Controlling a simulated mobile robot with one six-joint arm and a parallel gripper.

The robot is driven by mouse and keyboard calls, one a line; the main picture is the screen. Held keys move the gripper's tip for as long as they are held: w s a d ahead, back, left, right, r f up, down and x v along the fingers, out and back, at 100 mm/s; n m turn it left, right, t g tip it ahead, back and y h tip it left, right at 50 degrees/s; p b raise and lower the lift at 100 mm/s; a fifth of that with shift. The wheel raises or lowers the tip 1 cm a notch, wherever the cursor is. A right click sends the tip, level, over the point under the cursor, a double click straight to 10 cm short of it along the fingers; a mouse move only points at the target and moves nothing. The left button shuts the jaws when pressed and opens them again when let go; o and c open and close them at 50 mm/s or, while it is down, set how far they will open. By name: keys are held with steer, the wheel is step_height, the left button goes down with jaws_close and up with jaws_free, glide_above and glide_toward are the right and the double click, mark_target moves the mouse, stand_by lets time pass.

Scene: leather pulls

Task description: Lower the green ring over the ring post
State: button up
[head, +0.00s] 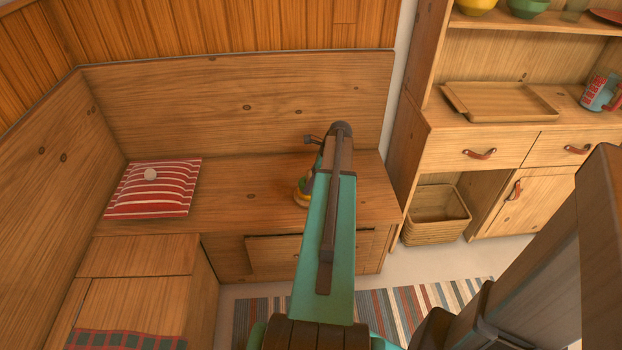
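A small stack of rings (301,198) stands on the wooden bench, left of my teal forearm. Yellow shows low in it and a bit of green shows above. The forearm covers its right side. I cannot make out the post itself, or tell whether the green is the green ring around it or held above it.
A red-striped cushion (152,190) with a pale round thing (150,174) on it lies on the bench's left part. The bench between cushion and stack is clear. A dresser (470,150) with a wooden tray (500,101) and a basket (436,213) stands right.

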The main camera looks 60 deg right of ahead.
steer(key=shift+f, duration=0.55)
steer(key=o, duration=1.1)
steer(key=shift+o, duration=0.2)
steer(key=v, duration=1.3)
steer(key=shift+r+p, duration=0.4)
steer(key=shift+p, duration=0.05)
steer(key=shift+d, duration=0.1)
